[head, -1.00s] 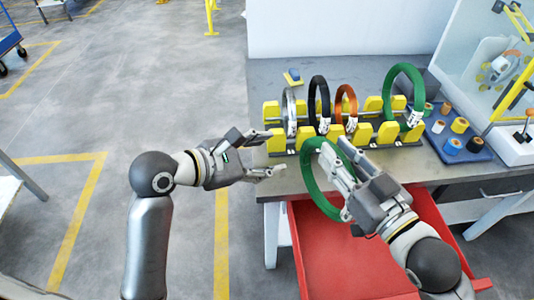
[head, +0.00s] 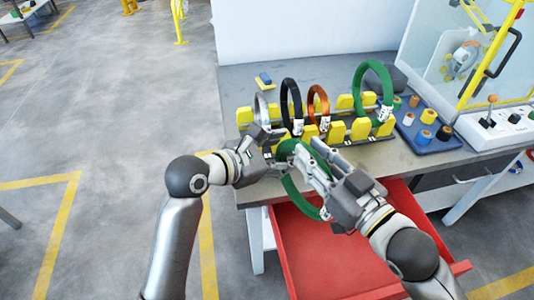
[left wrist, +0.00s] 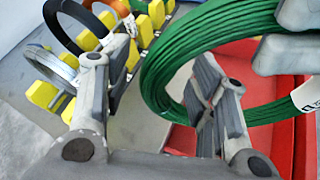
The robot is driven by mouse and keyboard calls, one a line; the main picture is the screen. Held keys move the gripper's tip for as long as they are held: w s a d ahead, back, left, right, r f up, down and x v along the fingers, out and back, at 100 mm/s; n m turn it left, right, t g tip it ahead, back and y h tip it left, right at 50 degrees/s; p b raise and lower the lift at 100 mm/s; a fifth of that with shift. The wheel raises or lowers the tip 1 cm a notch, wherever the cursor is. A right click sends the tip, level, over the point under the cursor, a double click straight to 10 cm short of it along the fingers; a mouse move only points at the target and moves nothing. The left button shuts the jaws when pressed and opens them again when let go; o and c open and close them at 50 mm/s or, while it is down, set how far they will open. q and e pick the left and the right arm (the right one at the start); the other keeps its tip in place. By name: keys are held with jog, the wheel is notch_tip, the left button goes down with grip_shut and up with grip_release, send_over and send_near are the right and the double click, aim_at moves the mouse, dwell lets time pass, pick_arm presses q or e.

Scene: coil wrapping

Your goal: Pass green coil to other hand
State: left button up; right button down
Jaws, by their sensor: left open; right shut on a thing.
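The green coil (head: 296,194) hangs over the front of the table in my right gripper (head: 312,163), which is shut on it near its upper right side. My left gripper (head: 282,148) is open at the coil's upper left side. In the left wrist view, the coil (left wrist: 165,75) has its left side in the gap of my left gripper (left wrist: 163,90), with one finger seen across the ring's opening. I cannot tell whether the fingers touch it. A white tag shows on the coil at the right edge.
A yellow rack (head: 345,103) on the table holds a grey coil, a black coil (head: 291,100), an orange coil (head: 318,95) and another green coil (head: 360,75). A blue tray (head: 437,143) with several spools stands to its right. An open red drawer (head: 335,260) lies below.

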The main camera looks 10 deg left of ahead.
pick_arm(q)
jog(key=shift+w+d+f, duration=0.2)
jog(key=shift+w+d, duration=0.15)
jog(key=shift+w, duration=0.05)
pick_arm(e)
jog(key=shift+r, duration=0.15)
pick_arm(q)
grip_shut()
jog(key=shift+r, duration=0.1)
pick_arm(e)
jog(key=c, duration=1.2)
grip_release()
